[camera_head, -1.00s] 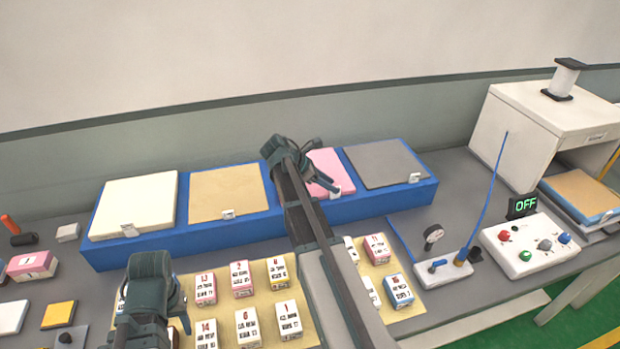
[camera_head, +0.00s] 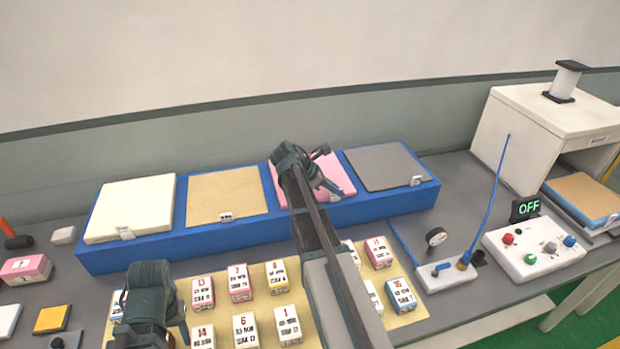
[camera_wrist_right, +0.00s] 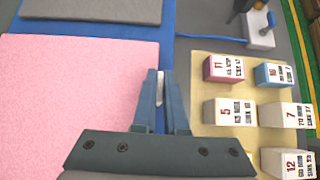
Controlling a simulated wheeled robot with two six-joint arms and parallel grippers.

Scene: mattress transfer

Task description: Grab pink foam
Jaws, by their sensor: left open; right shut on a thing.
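The pink foam (camera_head: 341,177) is a flat square sheet on the blue raised stand, between the tan and grey sheets. My right arm covers part of it. In the right wrist view the pink foam (camera_wrist_right: 70,95) fills the left side. My right gripper (camera_head: 335,198) is at its front edge; in the wrist view the same gripper (camera_wrist_right: 160,80) is shut on a small white tab (camera_wrist_right: 160,88) at that edge. My left gripper (camera_head: 150,335) is open at the lower left, over the boxes; its fingertips are mostly out of sight.
The blue stand (camera_head: 180,248) also holds cream (camera_head: 130,205), tan (camera_head: 228,193) and grey (camera_head: 385,165) sheets. Several small labelled boxes stand on a yellow mat (camera_head: 408,318) in front. A control box (camera_head: 535,250) and a white cabinet (camera_head: 520,140) are at the right.

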